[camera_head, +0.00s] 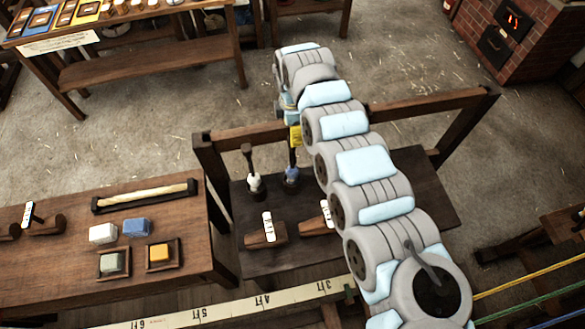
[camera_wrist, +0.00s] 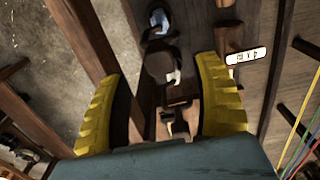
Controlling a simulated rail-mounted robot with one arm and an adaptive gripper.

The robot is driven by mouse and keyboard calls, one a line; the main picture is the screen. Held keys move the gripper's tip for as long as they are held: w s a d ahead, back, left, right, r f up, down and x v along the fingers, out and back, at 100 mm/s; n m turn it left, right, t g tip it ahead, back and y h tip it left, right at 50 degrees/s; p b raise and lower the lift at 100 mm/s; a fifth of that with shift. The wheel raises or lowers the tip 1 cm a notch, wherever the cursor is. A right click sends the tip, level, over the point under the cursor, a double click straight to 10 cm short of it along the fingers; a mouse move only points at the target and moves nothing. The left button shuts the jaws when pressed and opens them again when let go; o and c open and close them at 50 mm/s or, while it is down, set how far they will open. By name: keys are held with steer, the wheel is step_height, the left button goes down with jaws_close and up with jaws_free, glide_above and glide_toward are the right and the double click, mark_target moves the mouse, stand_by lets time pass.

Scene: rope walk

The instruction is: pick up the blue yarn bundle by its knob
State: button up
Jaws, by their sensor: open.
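The blue yarn bundle (camera_head: 291,175) stands upright on the dark bench, with a dark post rising from it towards my gripper (camera_head: 295,137). In the wrist view a dark round knob (camera_wrist: 160,65) shows between the two yellow fingers of my gripper (camera_wrist: 160,98), nearer their tips. My gripper is open, above the bundle, and the knob is not clasped. Whether the fingers reach down to knob height I cannot tell.
A white bundle (camera_head: 254,183) with its own dark knob stands just left of the blue one. Two labelled wooden blocks (camera_head: 265,236) (camera_head: 317,225) lie in front. A raised wooden beam (camera_head: 240,136) runs behind. Coloured ropes (camera_head: 530,275) stretch at the lower right.

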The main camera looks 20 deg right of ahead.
steer(key=shift+f+p, duration=0.7)
steer(key=shift+f, duration=1.95)
jaws_close()
